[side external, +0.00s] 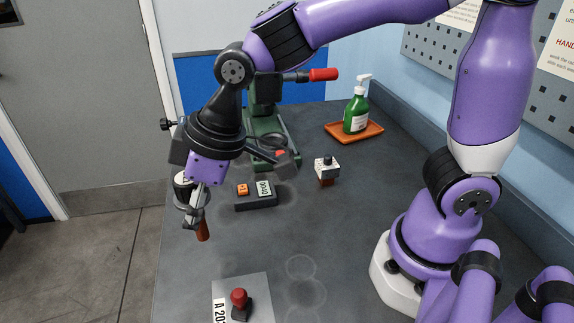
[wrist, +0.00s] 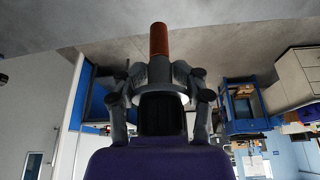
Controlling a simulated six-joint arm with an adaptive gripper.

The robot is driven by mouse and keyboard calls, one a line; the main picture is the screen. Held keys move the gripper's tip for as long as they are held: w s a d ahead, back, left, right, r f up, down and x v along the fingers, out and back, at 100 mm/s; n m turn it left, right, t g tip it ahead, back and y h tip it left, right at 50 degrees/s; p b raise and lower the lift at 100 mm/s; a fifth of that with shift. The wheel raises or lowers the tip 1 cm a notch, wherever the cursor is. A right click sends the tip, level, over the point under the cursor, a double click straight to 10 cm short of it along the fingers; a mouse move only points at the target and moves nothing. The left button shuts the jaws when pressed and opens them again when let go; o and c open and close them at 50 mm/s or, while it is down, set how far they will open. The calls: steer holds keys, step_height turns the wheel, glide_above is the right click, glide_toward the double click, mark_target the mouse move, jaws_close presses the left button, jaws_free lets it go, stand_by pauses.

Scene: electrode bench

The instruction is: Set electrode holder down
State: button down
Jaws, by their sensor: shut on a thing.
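My gripper (side external: 196,217) is shut on the electrode holder (side external: 203,231), near the left edge of the dark bench. Only a reddish-brown, rod-like part of the holder shows below my fingers, tilted slightly; the rest is hidden by the gripper. It appears to be above the bench surface, but I cannot tell the exact gap. In the wrist view, the holder's reddish-brown end (wrist: 159,40) sticks out beyond my fingertips (wrist: 159,70), which close around it from both sides.
A dark box with an orange button (side external: 255,194) lies right of my gripper. A grey plate (side external: 258,285) carrying a red-knobbed piece (side external: 239,300) is nearer the front. A green press (side external: 272,135), a small white-topped block (side external: 326,170) and a green bottle (side external: 356,112) stand farther back.

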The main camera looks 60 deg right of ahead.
steer(key=shift+w+a+r, duration=0.1)
steer(key=shift+w+r, duration=0.2)
steer(key=w+d+m+t+h, duration=0.1)
steer(key=w+d+m+h, duration=0.1)
steer(key=w+d+m, duration=0.65)
steer(key=w+d+f+n, duration=0.1)
steer(key=w+d+f, duration=0.1)
steer(key=d, duration=0.1)
steer(key=w+d+f+n, duration=0.1)
steer(key=w+d+f, duration=0.1)
steer(key=w+d, duration=0.1)
steer(key=w+d+f+n, duration=0.1)
steer(key=w+d+f, duration=0.1)
steer(key=w+d, duration=0.1)
steer(key=shift+w+f, duration=0.15)
steer(key=shift+f, duration=2.15)
steer(key=shift+f, duration=0.15)
steer(key=shift+c, duration=1.3)
jaws_free()
